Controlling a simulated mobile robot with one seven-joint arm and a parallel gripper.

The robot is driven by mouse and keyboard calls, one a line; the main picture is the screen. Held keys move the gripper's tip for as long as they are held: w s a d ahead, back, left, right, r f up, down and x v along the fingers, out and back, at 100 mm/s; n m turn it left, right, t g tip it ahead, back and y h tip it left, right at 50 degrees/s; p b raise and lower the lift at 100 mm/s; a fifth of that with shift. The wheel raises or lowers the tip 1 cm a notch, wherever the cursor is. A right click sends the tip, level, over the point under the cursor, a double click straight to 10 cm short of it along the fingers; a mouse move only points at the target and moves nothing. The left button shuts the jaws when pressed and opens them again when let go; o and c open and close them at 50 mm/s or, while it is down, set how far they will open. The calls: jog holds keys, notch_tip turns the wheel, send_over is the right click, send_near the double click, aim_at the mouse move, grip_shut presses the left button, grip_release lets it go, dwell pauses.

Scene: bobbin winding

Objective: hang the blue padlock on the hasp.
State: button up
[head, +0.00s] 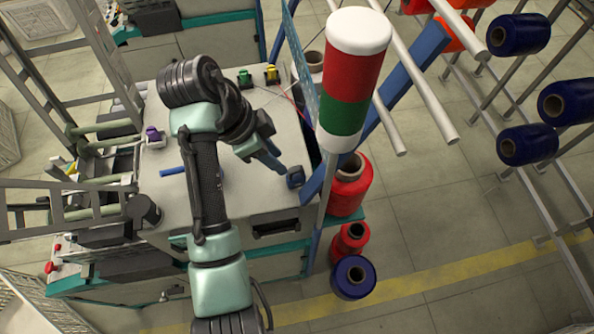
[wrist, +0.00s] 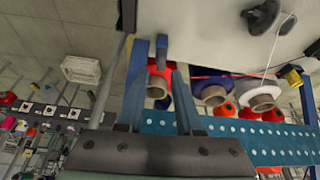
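A small dark blue block, which looks like the blue padlock (head: 295,177), is at the right edge of the grey cabinet top, beside a blue upright. In the wrist view a narrow dark blue piece, probably the padlock (wrist: 162,48), shows between and beyond my fingertips. My gripper (head: 281,167) reaches down and right, its tips close to the padlock. In the wrist view my gripper (wrist: 160,65) has its two blue fingers apart, with a gap between them. I cannot tell whether they touch the padlock. I cannot make out the hasp or the padlock's shackle.
The grey cabinet top (head: 240,200) also carries a blue bar (head: 172,171), a purple item (head: 152,133), and green (head: 244,77) and yellow (head: 271,73) pieces. A red-white-green column (head: 352,80) and a red bobbin (head: 348,190) stand close on the right. A perforated blue strip (wrist: 245,132) crosses the wrist view.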

send_over(293, 176)
jog(key=a, duration=0.1)
jog(key=f, duration=0.4)
jog(key=shift+s+a+f, duration=0.2)
jog(key=shift+s+f, duration=0.2)
jog(key=shift+a+p+x, duration=0.1)
jog(key=shift+p+x, duration=0.25)
jog(key=shift+x, duration=1.05)
jog(key=shift+a+p+x, duration=0.15)
jog(key=shift+p+x, duration=0.2)
jog(key=shift+x, duration=1)
jog(key=shift+w+f, duration=0.1)
jog(key=shift+c, duration=0.2)
grip_shut()
